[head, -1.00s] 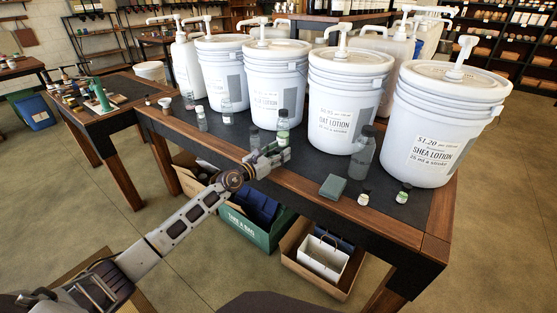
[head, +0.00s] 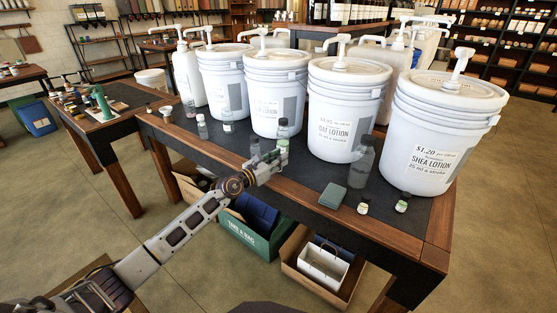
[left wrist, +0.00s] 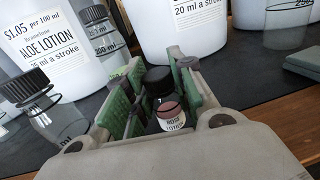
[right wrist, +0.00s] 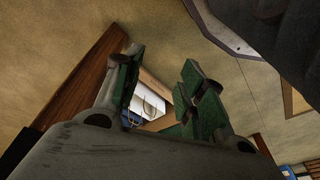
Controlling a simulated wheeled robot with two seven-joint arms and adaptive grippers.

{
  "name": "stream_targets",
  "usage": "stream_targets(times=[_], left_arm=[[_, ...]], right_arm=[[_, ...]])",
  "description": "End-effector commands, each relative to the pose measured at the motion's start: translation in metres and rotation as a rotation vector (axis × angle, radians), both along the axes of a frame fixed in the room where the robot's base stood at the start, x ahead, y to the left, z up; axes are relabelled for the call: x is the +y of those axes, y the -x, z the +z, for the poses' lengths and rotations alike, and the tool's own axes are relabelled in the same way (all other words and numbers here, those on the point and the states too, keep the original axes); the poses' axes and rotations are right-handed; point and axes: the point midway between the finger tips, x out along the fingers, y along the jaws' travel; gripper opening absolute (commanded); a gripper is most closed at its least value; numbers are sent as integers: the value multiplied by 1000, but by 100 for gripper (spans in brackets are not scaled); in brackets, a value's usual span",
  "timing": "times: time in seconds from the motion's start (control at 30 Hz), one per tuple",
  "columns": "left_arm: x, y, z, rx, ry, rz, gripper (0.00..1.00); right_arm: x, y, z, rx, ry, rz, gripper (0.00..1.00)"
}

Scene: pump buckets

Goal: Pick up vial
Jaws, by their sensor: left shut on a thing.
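The vial (left wrist: 172,115) is small, with a black cap, pinkish contents and a white label reading rose lotion. In the left wrist view it stands between the green finger pads of my left gripper (left wrist: 160,100), which is shut on it. In the head view my left gripper (head: 270,161) is at the table's front edge, and the vial there is mostly hidden by the fingers. My right gripper (right wrist: 158,95) shows only in its own wrist view; its fingers are apart with nothing between them.
Large lotion pump buckets (head: 343,110) line the dark-topped table (head: 305,178). Clear bottles (head: 364,160) stand before them, some close to my left gripper. Two small vials (head: 362,206) (head: 402,204) and a green-grey block (head: 332,196) are to the right. Boxes (head: 312,283) sit below.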

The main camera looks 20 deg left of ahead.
Motion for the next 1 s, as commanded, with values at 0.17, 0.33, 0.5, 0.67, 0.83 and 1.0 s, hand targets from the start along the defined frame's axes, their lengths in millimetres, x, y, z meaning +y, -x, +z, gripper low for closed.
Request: stream_targets(times=[0.17, 0.33, 0.5, 0.67, 0.83, 1.0], left_arm=[[0, 0, 16, -1, 0, 0, 1], [0, 0, 26, -1, 2, 0, 2], [0, 0, 36, -1, 0, 0, 2], [0, 0, 45, 0, 1, 0, 2], [0, 0, 54, -1, 0, 0, 2], [0, 0, 64, -1, 2, 0, 2]], right_arm=[[-4, 1, -14, 28, 14, -4, 40], [-7, 3, -33, 38, 24, -7, 40], [-11, 4, -54, 34, 30, -11, 40], [-16, 6, -72, 28, 37, -14, 40], [-21, 9, -92, 22, 44, -18, 40], [-27, 12, -111, 12, 49, -21, 40]])
